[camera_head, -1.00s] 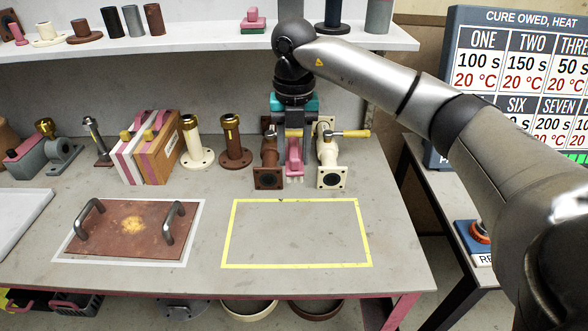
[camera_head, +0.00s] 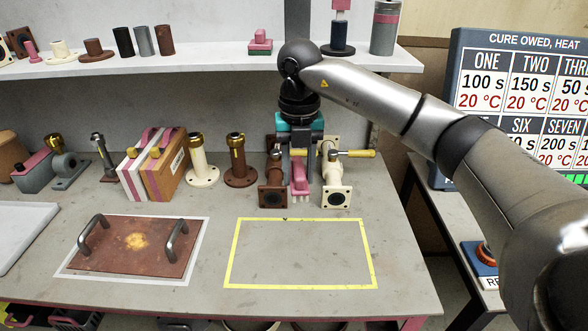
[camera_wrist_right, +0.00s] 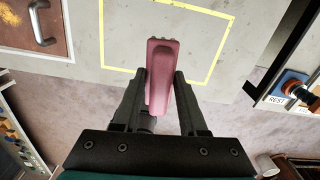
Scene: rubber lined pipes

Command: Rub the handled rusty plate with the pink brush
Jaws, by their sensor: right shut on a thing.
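The handled rusty plate (camera_head: 134,243) lies flat inside a white outline at the left of the bench, with two grey handles and an orange rust patch at its middle. Its edge and one handle also show at the top left of the right wrist view (camera_wrist_right: 38,25). My right gripper (camera_head: 297,162) is shut on the pink brush (camera_head: 299,177), bristles pointing down, near the back of the bench. In the right wrist view the brush (camera_wrist_right: 160,75) sits between the two fingers. The plate is apart from the brush, to its left. My left gripper is out of view.
Two valve fittings, one brown (camera_head: 271,190) and one cream (camera_head: 335,180), stand close on either side of the brush. Flanged pipes (camera_head: 239,160) and boxed blocks (camera_head: 166,165) line the back. The yellow-outlined area (camera_head: 300,250) is empty. A shelf (camera_head: 200,58) runs above.

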